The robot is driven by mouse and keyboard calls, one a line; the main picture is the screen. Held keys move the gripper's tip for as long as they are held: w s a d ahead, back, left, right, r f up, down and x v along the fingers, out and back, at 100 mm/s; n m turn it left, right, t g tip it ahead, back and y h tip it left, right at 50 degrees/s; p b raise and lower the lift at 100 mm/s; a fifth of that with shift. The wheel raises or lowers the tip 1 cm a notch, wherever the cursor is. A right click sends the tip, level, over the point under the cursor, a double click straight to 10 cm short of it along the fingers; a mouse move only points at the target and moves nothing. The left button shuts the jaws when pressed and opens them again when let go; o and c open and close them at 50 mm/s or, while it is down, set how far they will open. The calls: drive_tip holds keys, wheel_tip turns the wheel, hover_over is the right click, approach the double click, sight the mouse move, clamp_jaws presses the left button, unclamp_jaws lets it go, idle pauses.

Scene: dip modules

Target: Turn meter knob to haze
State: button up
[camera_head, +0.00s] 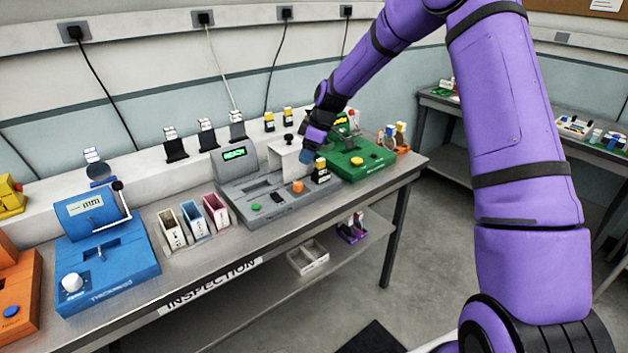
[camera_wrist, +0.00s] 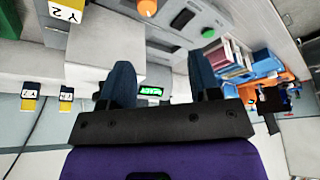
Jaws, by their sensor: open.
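The grey meter (camera_head: 240,190) stands on the bench with a lit green display (camera_head: 234,153). Its front panel has an orange knob (camera_head: 298,187), a dark switch-like part (camera_head: 277,197) and a green button (camera_head: 256,207). No haze label is readable. The orange knob (camera_wrist: 147,7), dark part (camera_wrist: 182,18) and green button (camera_wrist: 208,32) also show in the wrist view, beyond the fingertips. My gripper (camera_head: 306,157) is above the grey meter's right side, near its upright block. In the wrist view, its two blue fingers (camera_wrist: 163,75) are apart with nothing held between them.
A blue device (camera_head: 105,260) with a white knob (camera_head: 72,283) stands left, with small bins (camera_head: 193,220) beside the grey meter. A green device (camera_head: 355,160) stands close right. A black and yellow module (camera_head: 320,172) stands near the orange knob.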

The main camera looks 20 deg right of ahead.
sight(298, 184)
drive_tip(key=x, duration=0.4)
drive_tip(key=d+x, duration=0.1)
drive_tip(key=x, duration=0.3)
drive_tip(key=w+d+x, duration=0.1)
drive_tip(key=x, duration=0.3)
drive_tip(key=shift+a+f, duration=0.15)
drive_tip(key=shift+f, duration=0.45)
drive_tip(key=c, duration=0.9)
